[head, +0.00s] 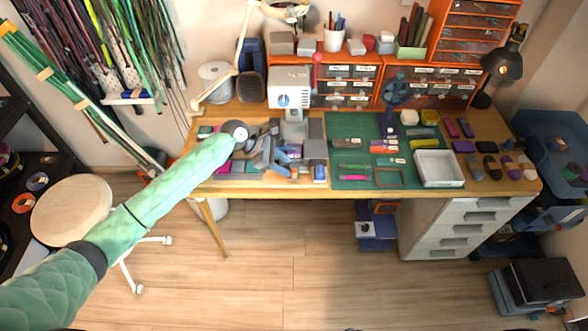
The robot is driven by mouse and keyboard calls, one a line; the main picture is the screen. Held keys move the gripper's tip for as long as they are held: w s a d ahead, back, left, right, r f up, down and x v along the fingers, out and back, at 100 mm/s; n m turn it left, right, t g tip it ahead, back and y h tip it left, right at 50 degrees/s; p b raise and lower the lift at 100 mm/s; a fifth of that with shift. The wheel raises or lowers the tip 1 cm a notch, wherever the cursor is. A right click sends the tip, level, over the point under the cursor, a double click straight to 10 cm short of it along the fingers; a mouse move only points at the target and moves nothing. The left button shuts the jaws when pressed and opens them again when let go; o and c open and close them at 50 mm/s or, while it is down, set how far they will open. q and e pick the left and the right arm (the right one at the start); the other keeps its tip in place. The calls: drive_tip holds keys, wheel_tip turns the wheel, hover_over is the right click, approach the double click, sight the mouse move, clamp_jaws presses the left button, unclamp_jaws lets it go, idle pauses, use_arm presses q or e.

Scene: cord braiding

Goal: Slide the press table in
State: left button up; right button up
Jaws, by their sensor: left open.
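A small white press (290,92) with a round dial and a red-knobbed lever stands at the back of the wooden workbench. Grey plates (314,148) lie at the foot of the press; I cannot tell for certain which one is the press table or how far out it sits. My left arm, in a green quilted sleeve, reaches in from the left over the bench. My left gripper (272,158) is open in front of the press, among grey and blue parts. Whether it touches anything is too small to tell. My right gripper is out of view.
A green cutting mat (345,128) with small tools and a white tray (438,168) covers the bench's middle right. Orange drawer units (425,88) and a dark lamp (503,65) stand behind. A round stool (72,210) is at the left. The floor in front is clear.

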sight(293, 170)
use_arm(q)
drive_tip(key=shift+p+x, duration=0.7)
drive_tip(key=shift+x, duration=1.8)
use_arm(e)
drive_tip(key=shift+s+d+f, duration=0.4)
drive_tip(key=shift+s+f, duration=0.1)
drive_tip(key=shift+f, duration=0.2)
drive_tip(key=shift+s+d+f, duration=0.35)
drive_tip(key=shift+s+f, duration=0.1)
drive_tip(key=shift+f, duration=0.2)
